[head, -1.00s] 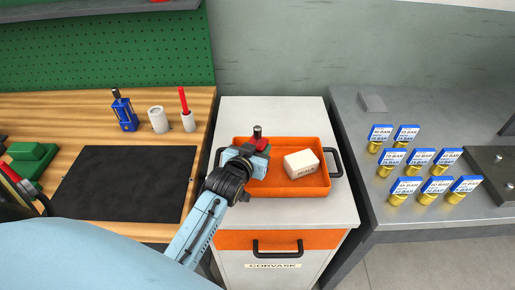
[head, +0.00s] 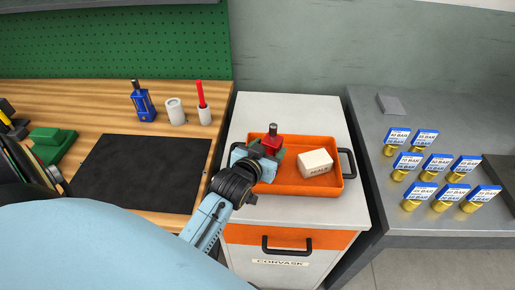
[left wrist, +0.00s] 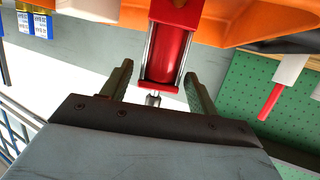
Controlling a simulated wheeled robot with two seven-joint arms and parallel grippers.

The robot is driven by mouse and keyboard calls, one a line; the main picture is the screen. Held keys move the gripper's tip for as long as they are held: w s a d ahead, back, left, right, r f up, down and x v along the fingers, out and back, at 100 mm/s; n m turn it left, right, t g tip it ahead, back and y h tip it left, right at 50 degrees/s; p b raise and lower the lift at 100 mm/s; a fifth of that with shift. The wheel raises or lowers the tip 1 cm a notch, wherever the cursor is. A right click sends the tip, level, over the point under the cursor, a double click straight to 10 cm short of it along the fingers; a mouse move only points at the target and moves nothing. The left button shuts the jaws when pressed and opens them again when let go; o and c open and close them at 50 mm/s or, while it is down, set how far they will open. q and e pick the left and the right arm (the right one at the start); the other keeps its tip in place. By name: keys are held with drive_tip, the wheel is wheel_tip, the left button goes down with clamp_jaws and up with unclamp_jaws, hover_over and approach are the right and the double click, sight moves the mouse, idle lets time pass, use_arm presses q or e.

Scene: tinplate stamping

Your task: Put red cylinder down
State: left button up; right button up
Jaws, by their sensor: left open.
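The red cylinder (head: 272,144) with a dark top stands upright at the left part of the orange tray (head: 318,189). My left gripper (head: 262,158) is just in front of it, open, and partly hides its lower part. In the left wrist view the red cylinder (left wrist: 167,56), with bright rods along its sides, lies between and beyond the tips of my open left fingers (left wrist: 158,80). I cannot tell whether a finger touches it. My right gripper is not in view.
A pale block (head: 315,163) lies in the tray right of the cylinder. The tray sits on a white cabinet (head: 325,208). Several labelled brass gauges stand at right.

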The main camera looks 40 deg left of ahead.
use_arm(q)
drive_tip(key=v, duration=0.9)
